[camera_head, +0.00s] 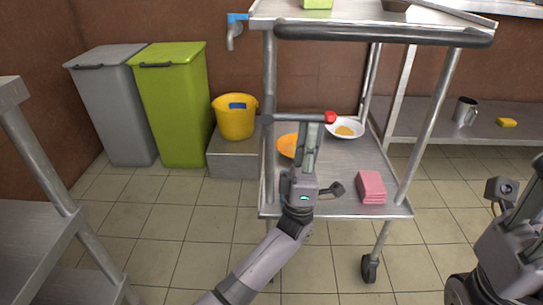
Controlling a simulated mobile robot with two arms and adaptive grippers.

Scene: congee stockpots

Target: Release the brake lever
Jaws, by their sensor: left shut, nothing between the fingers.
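The brake lever (290,118) is a thin grey bar with a red knob at its right end, standing out level from the left post of the steel cart (338,211). My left gripper (312,127) points upward in front of the cart, shut and empty. Its fingertips overlap the lever just left of the red knob; I cannot tell whether they touch it. My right gripper (535,190) is partly in view at the right edge, away from the lever, and its fingers are cut off or unclear.
A caster (370,268) shows below. Grey (110,110) and green (172,110) bins and a yellow bucket (235,122) stand at the left. Steel tables flank both sides.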

